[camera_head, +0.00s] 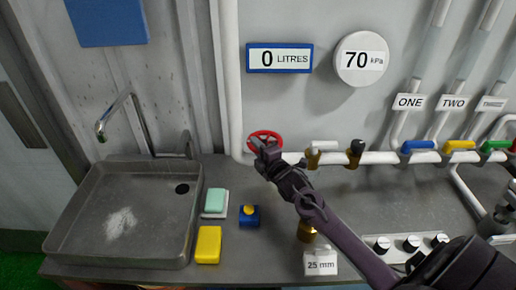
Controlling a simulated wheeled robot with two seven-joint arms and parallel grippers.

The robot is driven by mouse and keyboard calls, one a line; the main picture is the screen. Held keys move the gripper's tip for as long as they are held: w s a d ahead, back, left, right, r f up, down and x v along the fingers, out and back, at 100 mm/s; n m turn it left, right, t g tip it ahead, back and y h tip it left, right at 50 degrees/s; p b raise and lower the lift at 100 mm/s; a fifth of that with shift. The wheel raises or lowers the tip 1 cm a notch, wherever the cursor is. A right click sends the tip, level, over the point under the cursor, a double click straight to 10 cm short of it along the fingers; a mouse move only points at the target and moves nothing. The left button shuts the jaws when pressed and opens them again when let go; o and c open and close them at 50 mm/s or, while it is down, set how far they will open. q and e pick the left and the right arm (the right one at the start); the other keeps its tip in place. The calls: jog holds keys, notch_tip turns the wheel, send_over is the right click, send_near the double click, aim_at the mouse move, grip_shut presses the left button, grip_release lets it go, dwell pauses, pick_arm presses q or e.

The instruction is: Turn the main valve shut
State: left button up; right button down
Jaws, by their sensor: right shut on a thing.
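The main valve's red handwheel (262,135) sits on the white pipe at the back of the counter, left of the row of taps. My right gripper (266,152) is at the wheel, shut on its near rim. The fingertips are small and partly hidden by my own wrist. A display reads 0 LITRES (280,58) and a round gauge reads 70 kPa (361,59) on the wall above. My left gripper is not in view.
A metal sink (85,254) with a tap (128,105) is at the left. A green and white block (215,202), a yellow block (208,245) and a blue box (249,215) lie beside it. Blue (418,146), yellow (460,145) and green (495,146) handles are at the right.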

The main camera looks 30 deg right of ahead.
jog(key=m+h, duration=0.2)
jog(key=w+m+g+h, duration=0.1)
jog(key=h, duration=0.2)
jog(key=m+g+h+b, duration=0.1)
jog(key=m+h, duration=0.1)
jog(key=h, duration=0.1)
jog(key=shift+w+a+f+m, duration=0.15)
jog(key=shift+w+m, duration=0.15)
jog(key=shift+w, duration=0.1)
jog(key=m+g+h, duration=0.1)
jog(key=h, duration=0.1)
jog(key=m+g+h+b, duration=0.1)
jog(key=g+h, duration=0.1)
jog(key=shift+w+d+m, duration=0.2)
jog(key=shift+w+m, duration=0.15)
jog(key=shift+m, duration=0.05)
jog(key=shift+w+d+m+g+h+b, duration=0.2)
jog(key=shift+m+g+h+b, duration=0.2)
jog(key=shift+m+g+h, duration=0.35)
jog(key=shift+g, duration=0.35)
jog(key=c, duration=1.4)
grip_release()
jog(key=shift+o, duration=0.2)
jog(key=b+v, duration=0.1)
jog(key=v, duration=0.6)
jog(key=shift+s+a+b, duration=0.25)
jog(key=shift+b, duration=0.05)
